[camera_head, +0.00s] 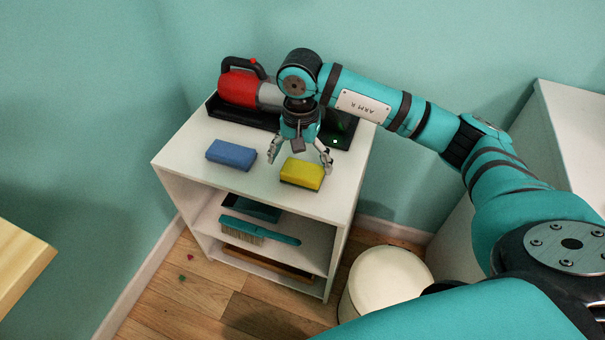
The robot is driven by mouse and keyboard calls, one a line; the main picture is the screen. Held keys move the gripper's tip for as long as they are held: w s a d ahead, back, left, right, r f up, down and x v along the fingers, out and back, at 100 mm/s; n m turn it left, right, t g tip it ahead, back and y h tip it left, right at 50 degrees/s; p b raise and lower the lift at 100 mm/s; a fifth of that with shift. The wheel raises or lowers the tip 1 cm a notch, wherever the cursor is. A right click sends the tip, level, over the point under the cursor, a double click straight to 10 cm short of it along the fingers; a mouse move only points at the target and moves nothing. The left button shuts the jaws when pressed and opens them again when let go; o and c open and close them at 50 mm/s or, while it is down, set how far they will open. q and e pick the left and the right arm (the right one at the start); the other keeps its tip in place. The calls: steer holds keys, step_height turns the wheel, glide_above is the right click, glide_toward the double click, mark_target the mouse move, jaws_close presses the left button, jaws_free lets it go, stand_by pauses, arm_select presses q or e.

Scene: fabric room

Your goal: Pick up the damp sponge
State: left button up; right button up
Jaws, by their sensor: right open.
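Two sponges lie on the top of the white shelf unit (318,205). One is a blue sponge (231,154) on the left, and the other is a yellow sponge (303,171) with a dark underside on the right. I cannot tell from the picture which one is damp. My right gripper (300,164) points down over the yellow sponge, with its fingers spread open near the sponge's two ends. Nothing is held in it. Whether the fingertips touch the sponge is unclear. My left gripper is not in view.
A red and grey handheld device (240,86) lies in a black tray (229,111) behind the sponges. A teal brush (262,231) and a dustpan (254,208) are on the shelf below. A white round bin (386,283) stands on the floor at right.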

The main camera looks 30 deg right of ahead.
mark_target(303, 169)
steer(key=f, duration=0.4)
steer(key=shift+w+d+b, duration=0.2)
steer(key=shift+d+b, duration=0.1)
steer(key=shift+d, duration=0.05)
steer(key=shift+f, duration=0.5)
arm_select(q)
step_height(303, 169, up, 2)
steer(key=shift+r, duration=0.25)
arm_select(e)
steer(key=c, duration=0.8)
